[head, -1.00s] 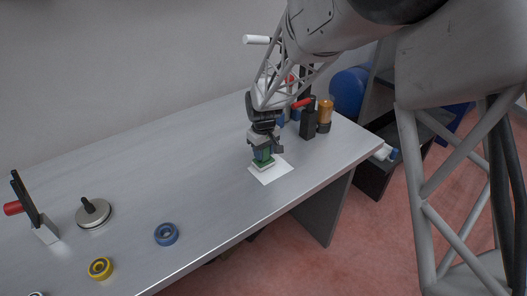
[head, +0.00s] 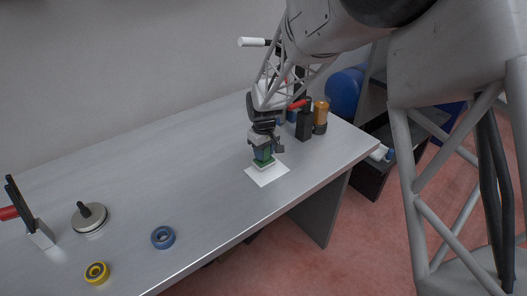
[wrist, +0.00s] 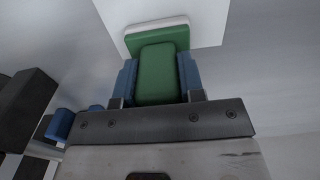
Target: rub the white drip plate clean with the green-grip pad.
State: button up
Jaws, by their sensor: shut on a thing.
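The white drip plate (head: 268,177) lies flat on the metal bench near its front edge. My gripper (head: 263,153) points down over the plate's back part and is shut on the green-grip pad (head: 262,164). In the wrist view the pad's green grip (wrist: 157,73) sits between my two blue fingertips, above a wider green body with a white layer under it. The plate (wrist: 205,18) shows there behind and around the pad. The pad is at the plate, but I cannot tell whether its underside touches it. The part of the plate under the pad is hidden.
Black and amber cylinders (head: 320,116) stand close behind and right of my gripper. A blue ring (head: 163,237), a yellow ring (head: 96,273), a round knobbed disc (head: 89,218) and a red-handled stand (head: 38,234) are at left. The bench between is clear.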

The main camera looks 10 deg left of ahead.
jog(key=shift+s+f, duration=0.15)
jog(key=shift+s+a, duration=0.55)
jog(key=shift+a, duration=0.05)
jog(key=shift+r, duration=0.2)
jog(key=shift+w+d, duration=0.1)
jog(key=shift+w+d+f, duration=0.2)
jog(key=shift+w+d, duration=0.3)
jog(key=shift+w, duration=0.05)
dwell(0.6)
jog(key=shift+r, duration=0.1)
jog(key=shift+r, duration=0.65)
jog(key=shift+r, duration=0.1)
